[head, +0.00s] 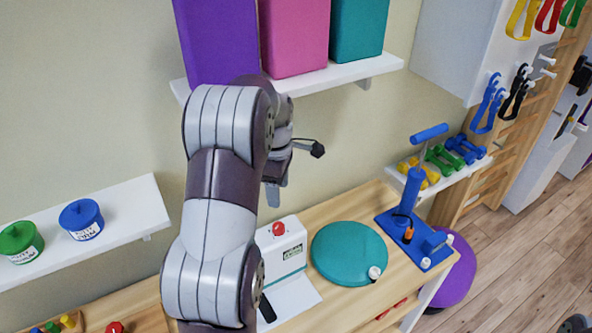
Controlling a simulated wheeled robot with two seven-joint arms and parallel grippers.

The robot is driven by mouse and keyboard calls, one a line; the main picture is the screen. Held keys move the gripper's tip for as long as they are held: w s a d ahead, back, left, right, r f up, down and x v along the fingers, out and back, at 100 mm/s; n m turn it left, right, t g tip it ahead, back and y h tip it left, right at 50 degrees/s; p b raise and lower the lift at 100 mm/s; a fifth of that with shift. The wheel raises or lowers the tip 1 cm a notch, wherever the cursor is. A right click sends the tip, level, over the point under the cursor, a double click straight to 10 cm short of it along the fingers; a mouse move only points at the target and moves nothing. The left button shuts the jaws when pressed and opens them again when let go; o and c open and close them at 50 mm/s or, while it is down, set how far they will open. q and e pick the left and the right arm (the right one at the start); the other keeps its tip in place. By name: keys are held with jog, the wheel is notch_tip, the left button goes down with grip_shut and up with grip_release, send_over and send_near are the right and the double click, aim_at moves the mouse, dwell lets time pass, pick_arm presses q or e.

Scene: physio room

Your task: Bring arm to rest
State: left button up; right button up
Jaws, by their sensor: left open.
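My left arm (222,222) rises from the bottom of the head view, bends at the top and ends in my left gripper (295,172). The gripper is in the air in front of the wall, below the upper shelf and above the wooden table (372,212). Its fingers are apart, with nothing seen between them. Part of its body is hidden behind the arm. My right gripper does not show.
The upper shelf (345,75) holds purple, pink and teal blocks. A left shelf (130,205) holds two lidded tubs. On the table are a white device with a red button (284,250), a teal disc (348,252) and a blue pump (412,190). Floor shows at right.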

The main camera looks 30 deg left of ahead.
pick_arm(q)
jog(key=s+d+f+m+b, duration=0.4)
jog(key=s+d+m, duration=0.3)
jog(key=d+m, duration=0.2)
jog(key=s+d+f+m+t+b, duration=0.1)
jog(key=s+d+f+m+b, duration=0.3)
jog(key=d+m, duration=0.5)
jog(key=s+f+m, duration=0.2)
jog(key=s+m, duration=0.1)
jog(key=m, duration=0.1)
jog(key=shift+s+d+f, duration=0.15)
jog(key=shift+d+f, duration=0.1)
jog(key=shift+f, duration=0.1)
